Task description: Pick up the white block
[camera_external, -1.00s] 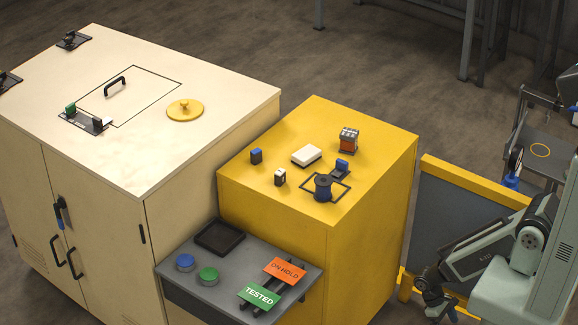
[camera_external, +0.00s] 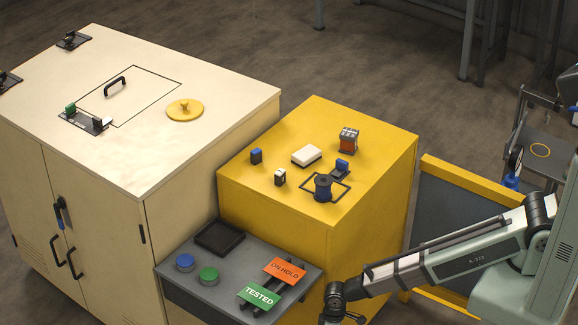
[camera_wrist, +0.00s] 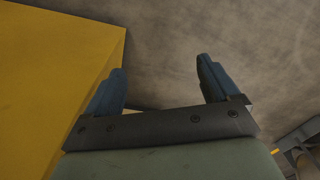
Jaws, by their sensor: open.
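A flat white block (camera_external: 307,155) with a dark underside lies on top of the yellow cabinet (camera_external: 260,180), near the middle. A smaller black block with a white face (camera_external: 280,177) stands in front of it, to the left. My gripper (camera_wrist: 160,80) is open and empty in the wrist view, its two blue fingers apart over the floor beside a yellow surface. In the external view my gripper is low at the bottom edge, in front of the yellow cabinet and well below its top. Its fingertips are cut off there. The white block is not in the wrist view.
A grey shelf (camera_external: 215,285) with buttons, tray and signs juts out near my gripper.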

